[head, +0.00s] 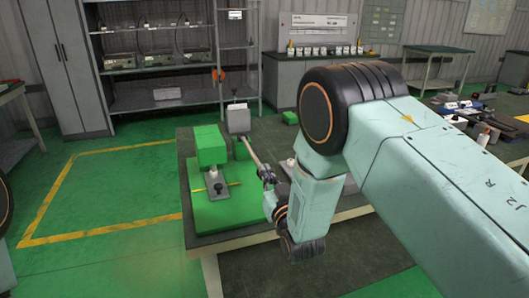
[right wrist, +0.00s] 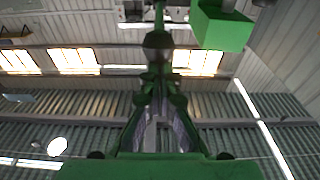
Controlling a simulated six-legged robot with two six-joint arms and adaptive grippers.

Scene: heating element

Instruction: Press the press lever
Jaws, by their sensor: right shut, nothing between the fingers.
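The press lever (head: 254,154) is a thin rod slanting from beside the grey block down to the right, towards my right gripper (head: 268,178). The gripper is at the lever's lower end; whether they touch is unclear. In the right wrist view, the shut, empty fingers (right wrist: 158,75) point at a dark round knob (right wrist: 157,40) on a rod. A green block (right wrist: 222,25) shows at upper right. My left gripper is out of view.
My right arm covers the table's right part. A small metal fixture (head: 217,186) stands on the green plate. A side table (head: 480,125) with tools is at right. Shelves (head: 165,100) and a cabinet (head: 67,65) stand behind; the green floor at left is clear.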

